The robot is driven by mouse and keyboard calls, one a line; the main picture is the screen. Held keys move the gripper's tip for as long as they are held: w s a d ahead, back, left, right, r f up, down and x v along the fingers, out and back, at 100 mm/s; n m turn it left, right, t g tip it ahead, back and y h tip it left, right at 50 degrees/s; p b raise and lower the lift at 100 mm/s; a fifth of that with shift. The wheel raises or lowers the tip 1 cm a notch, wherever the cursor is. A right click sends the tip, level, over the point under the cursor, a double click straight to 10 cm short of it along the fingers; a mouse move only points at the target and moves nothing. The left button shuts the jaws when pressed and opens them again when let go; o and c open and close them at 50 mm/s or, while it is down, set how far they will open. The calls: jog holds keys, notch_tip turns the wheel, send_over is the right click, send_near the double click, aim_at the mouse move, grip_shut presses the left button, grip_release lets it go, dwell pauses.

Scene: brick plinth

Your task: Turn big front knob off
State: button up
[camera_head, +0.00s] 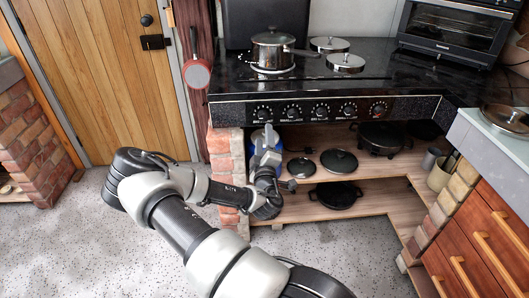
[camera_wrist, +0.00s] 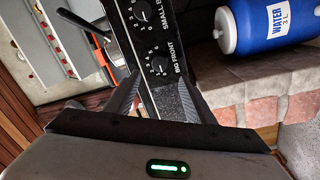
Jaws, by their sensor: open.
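The black control panel (camera_head: 305,111) runs along the front of the stove counter with a row of several knobs. The big front knob (camera_head: 262,112) is the leftmost one. In the wrist view the big front knob (camera_wrist: 158,61) shows clearly beside its "BIG FRONT" label, with another knob (camera_wrist: 141,11) labelled "SMALL B…" above it. My gripper (camera_head: 268,147) is in front of and below the left end of the panel. In the wrist view my gripper (camera_wrist: 157,95) is open and empty, its fingers spread on either side of the panel's end, apart from the knob.
A blue water container (camera_wrist: 265,22) sits beneath the counter, close to my gripper. Shelves below hold dark pans (camera_head: 337,194). A red pan (camera_head: 196,73) hangs at the left.

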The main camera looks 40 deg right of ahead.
jog(key=v, duration=0.7)
jog(key=shift+s+a+p, duration=0.2)
jog(key=shift+s+p, duration=0.1)
jog(key=shift+s, duration=0.05)
